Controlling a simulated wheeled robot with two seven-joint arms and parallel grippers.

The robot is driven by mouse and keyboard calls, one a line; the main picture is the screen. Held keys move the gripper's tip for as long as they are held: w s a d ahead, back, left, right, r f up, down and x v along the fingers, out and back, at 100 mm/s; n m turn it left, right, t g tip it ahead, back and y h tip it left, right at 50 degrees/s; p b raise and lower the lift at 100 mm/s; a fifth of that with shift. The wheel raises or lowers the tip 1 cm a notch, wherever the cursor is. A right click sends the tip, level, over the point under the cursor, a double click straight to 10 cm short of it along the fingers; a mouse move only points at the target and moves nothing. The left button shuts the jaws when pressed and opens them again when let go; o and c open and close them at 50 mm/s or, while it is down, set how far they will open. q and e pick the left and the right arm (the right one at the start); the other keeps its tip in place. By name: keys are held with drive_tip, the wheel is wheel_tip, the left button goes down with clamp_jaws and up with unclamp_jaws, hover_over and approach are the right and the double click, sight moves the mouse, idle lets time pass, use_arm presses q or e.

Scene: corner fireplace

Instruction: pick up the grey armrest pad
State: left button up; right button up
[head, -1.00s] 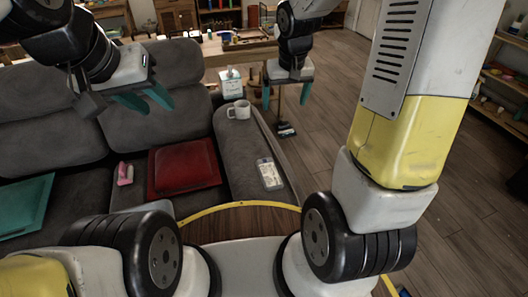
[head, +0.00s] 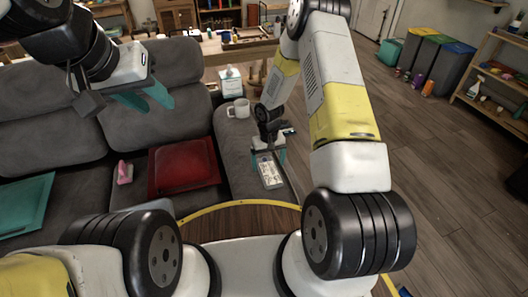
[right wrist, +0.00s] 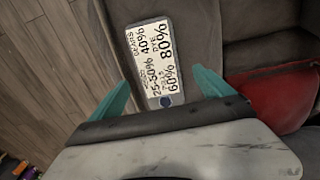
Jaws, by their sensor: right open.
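A flat, light grey pad (head: 270,174) with rounded corners lies on the sofa's right armrest. In the right wrist view the pad (right wrist: 154,50) shows black printed percentages and a dark round spot at its near end. My right gripper (head: 268,157) is open above the pad. In the right wrist view its two teal fingers stand on either side of the pad's near end, with nothing between them held. I cannot tell the exact height above the pad. My left gripper (head: 146,97) is open and empty above the sofa's backrest.
A red cushion (head: 184,167), a pink object (head: 124,173) and a teal cushion (head: 24,203) lie on the seat. A white-and-teal box (head: 231,80) stands behind the mug.

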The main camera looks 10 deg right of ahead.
sight(269, 170)
wheel_tip(269, 170, down, 5)
drive_tip(key=shift+d+r, duration=0.1)
drive_tip(key=shift+d, duration=0.05)
drive_tip(key=c, duration=1.5)
drive_tip(key=shift+r, duration=0.15)
